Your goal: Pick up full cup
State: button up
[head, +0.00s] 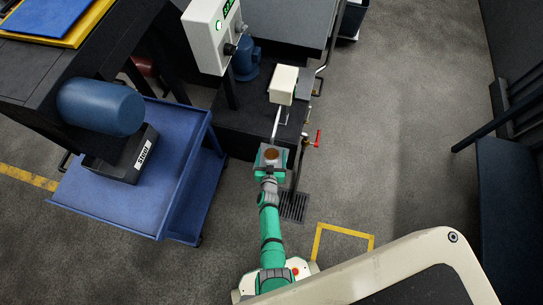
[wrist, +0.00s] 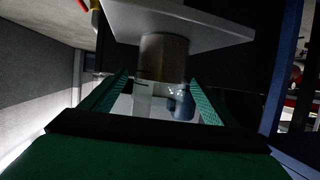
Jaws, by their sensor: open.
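A clear cup (wrist: 163,60) with brown contents stands on a small grey plate (wrist: 215,30). The wrist picture looks upside down, with the plate at the top and the clear part of the cup below the brown part. In the head view the cup's round brown top (head: 271,154) shows at the end of my arm. My gripper (wrist: 158,90) is open, with one green textured finger on each side of the cup. It also shows in the head view (head: 271,163). Whether the fingers touch the cup is not clear.
A dark machine with a white box (head: 283,84) and a red-handled valve (head: 317,138) stands just beyond and right of the cup. A blue cart (head: 185,190) with a dark bin (head: 118,165) stands at left. A floor grate (head: 293,207) lies nearby. Floor at right is clear.

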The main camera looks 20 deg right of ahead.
jog(key=shift+w+d+f, duration=0.1)
jog(key=shift+w+d, duration=0.05)
jog(key=shift+w, duration=0.1)
jog(key=c, duration=1.1)
jog(key=shift+c, duration=0.2)
jog(key=shift+r, duration=0.2)
